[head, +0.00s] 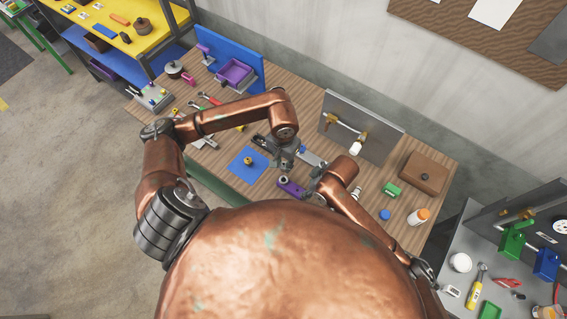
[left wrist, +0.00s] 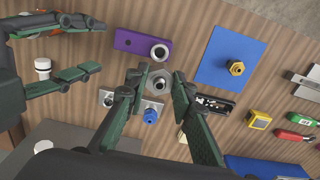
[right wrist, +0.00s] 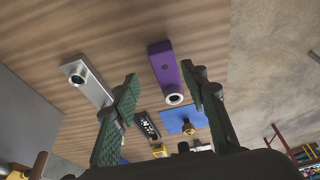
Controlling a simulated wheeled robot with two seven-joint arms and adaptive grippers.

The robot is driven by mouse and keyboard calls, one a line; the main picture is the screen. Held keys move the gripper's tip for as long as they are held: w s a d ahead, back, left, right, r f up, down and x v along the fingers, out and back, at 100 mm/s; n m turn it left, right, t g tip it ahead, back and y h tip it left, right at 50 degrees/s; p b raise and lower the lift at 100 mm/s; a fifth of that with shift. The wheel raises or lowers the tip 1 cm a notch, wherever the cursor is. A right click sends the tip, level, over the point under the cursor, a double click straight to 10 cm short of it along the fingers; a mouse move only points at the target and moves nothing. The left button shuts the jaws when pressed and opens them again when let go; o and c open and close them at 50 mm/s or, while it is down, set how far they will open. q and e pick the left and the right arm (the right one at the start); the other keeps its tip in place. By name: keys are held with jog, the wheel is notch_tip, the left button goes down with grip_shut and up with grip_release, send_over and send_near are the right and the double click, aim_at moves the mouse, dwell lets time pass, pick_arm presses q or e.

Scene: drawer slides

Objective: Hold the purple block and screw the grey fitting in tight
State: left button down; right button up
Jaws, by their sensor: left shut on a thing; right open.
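The purple block (head: 291,188) lies on the wooden table; it also shows in the left wrist view (left wrist: 128,40) and right wrist view (right wrist: 161,60). A silver ring-shaped socket is at one end of it. My left gripper (left wrist: 160,82) is shut on the grey fitting (left wrist: 153,68), a hex piece with a round hole, which appears just beside the socket end; I cannot tell its height above the table. In the head view my left gripper (head: 284,163) is behind the block. My right gripper (right wrist: 160,72) is open and empty, its fingers framing the block without visible contact.
A blue mat (left wrist: 222,70) with a brass fitting (left wrist: 236,66) lies beside the block. A grey plate (head: 312,159) with a blue knob lies behind the grippers. An upright grey panel (head: 372,137) with brass pipework stands at the back. A brown case (head: 424,172) is to the right.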

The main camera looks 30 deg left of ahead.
jog(key=shift+s+d+x, duration=0.15)
jog(key=shift+x, duration=2.15)
jog(key=shift+s+d+x, duration=0.1)
jog(key=shift+d+x, duration=0.05)
jog(key=shift+x, duration=2.2)
jog(key=shift+f, duration=0.1)
jog(key=c, duration=1.1)
jog(key=o, duration=0.6)
jog(key=c, duration=0.6)
pick_arm(q)
jog(key=shift+f, duration=0.1)
jog(key=shift+f, duration=3.7)
